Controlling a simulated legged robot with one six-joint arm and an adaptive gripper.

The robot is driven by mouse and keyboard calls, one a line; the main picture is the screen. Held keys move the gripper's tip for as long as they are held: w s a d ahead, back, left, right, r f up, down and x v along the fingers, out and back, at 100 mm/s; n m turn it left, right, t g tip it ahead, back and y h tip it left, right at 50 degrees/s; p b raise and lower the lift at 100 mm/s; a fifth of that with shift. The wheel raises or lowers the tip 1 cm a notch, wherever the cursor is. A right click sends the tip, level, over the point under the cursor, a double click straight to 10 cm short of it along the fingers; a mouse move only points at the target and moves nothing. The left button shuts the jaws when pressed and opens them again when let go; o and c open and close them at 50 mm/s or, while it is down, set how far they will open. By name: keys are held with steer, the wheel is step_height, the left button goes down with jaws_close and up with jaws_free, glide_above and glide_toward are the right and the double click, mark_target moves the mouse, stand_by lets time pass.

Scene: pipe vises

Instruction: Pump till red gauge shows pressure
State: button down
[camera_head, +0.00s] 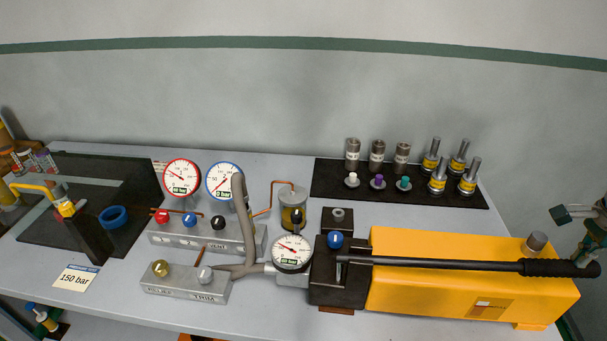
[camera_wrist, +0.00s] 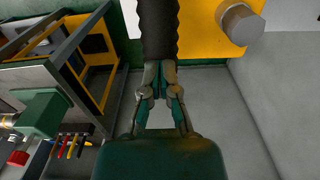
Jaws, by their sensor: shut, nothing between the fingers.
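The red-rimmed gauge (camera_head: 182,178) stands at the back left of the bench; its needle points to the upper left, but the reading is too small to be sure of. The yellow hand pump (camera_head: 470,300) lies at the right front. Its long black lever (camera_head: 440,262) lies nearly level across its top, with a ribbed grip (camera_head: 560,268) at the right end. In the wrist view the grip (camera_wrist: 158,30) is just beyond my fingertips. My gripper (camera_wrist: 160,68) is shut and empty at the grip's end; whether it touches is unclear. In the head view it is partly cut off at the right edge.
A blue-rimmed gauge (camera_head: 223,181) and a white-faced gauge (camera_head: 292,252) stand nearby. Valve blocks carry coloured knobs (camera_head: 190,220). A black mat (camera_head: 330,180) with fittings lies behind the pump. A "150 bar" card (camera_head: 75,278) lies at the front left.

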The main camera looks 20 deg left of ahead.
steer(key=r, duration=0.4)
steer(key=shift+a+r, duration=0.25)
steer(key=shift+a, duration=0.05)
step_height(320, 180, up, 8)
steer(key=a, duration=0.2)
steer(key=shift+s, duration=0.15)
steer(key=shift+f, duration=0.2)
steer(key=shift+d+f, duration=0.25)
steer(key=shift+f, duration=0.7)
steer(key=shift+d+f, duration=0.2)
steer(key=shift+f, duration=0.7)
steer(key=shift+d+f, duration=0.25)
steer(key=shift+f, duration=0.7)
steer(key=shift+d+f, duration=0.25)
steer(key=shift+f, duration=0.9)
steer(key=shift+d+f, duration=0.2)
steer(key=shift+f, duration=0.95)
